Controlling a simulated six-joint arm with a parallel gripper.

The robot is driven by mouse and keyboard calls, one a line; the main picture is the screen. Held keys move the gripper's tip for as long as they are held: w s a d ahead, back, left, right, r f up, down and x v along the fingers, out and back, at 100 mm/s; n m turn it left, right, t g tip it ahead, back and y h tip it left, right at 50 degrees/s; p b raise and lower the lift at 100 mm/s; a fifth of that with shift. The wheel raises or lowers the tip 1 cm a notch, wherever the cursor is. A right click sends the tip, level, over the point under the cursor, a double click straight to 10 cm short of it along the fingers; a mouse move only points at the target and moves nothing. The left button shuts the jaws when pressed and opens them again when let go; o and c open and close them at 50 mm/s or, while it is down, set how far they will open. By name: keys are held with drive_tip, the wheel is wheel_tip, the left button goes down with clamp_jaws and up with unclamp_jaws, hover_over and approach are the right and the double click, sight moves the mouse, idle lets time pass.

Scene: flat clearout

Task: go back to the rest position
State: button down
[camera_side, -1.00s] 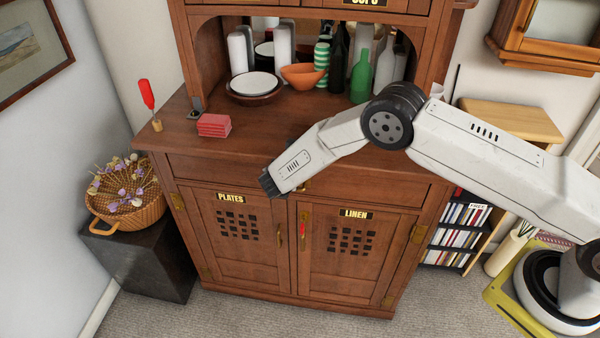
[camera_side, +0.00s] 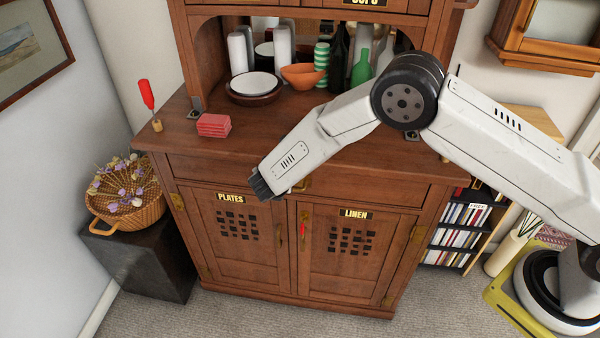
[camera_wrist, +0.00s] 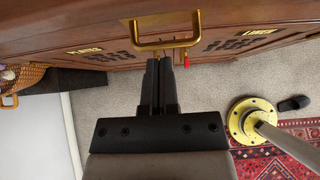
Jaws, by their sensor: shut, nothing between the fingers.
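My gripper (camera_side: 267,186) is in front of the wooden cabinet (camera_side: 205,165), near its drawer front and above the PLATES door (camera_side: 232,240). Its black fingers also show in the wrist view (camera_wrist: 159,85), closed together with nothing between them. In the wrist view a brass handle (camera_wrist: 165,46) is just beyond the fingertips; I cannot tell whether they touch it. In the side view my gripper hides part of the drawer front. Both lower doors, PLATES and LINEN (camera_side: 352,255), are shut.
The cabinet top holds a red block stack (camera_side: 213,125), a red-handled tool (camera_side: 148,97), a bowl with plates (camera_side: 254,88), an orange bowl (camera_side: 302,76) and bottles. A basket (camera_side: 125,195) stands on a dark box at left. A bookshelf (camera_side: 462,228) is at right.

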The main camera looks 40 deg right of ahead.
drive_tip(key=shift+v, duration=1.05)
drive_tip(key=s+d+r+m+g+y, duration=0.1)
drive_tip(key=s+d+r+m, duration=0.3)
drive_tip(key=s+m, duration=0.4)
drive_tip(key=s+d+r+m+g+y, duration=0.1)
drive_tip(key=s+d+r+m+y, duration=0.2)
drive_tip(key=s+d+m, duration=0.3)
drive_tip(key=s+d+r+m+g+y, duration=0.2)
drive_tip(key=s+d+r+m, duration=0.3)
drive_tip(key=s+m, duration=0.7)
drive_tip(key=shift+s+r+m+y, duration=0.25)
drive_tip(key=shift+r+m+y, duration=0.05)
drive_tip(key=shift+r+m, duration=0.2)
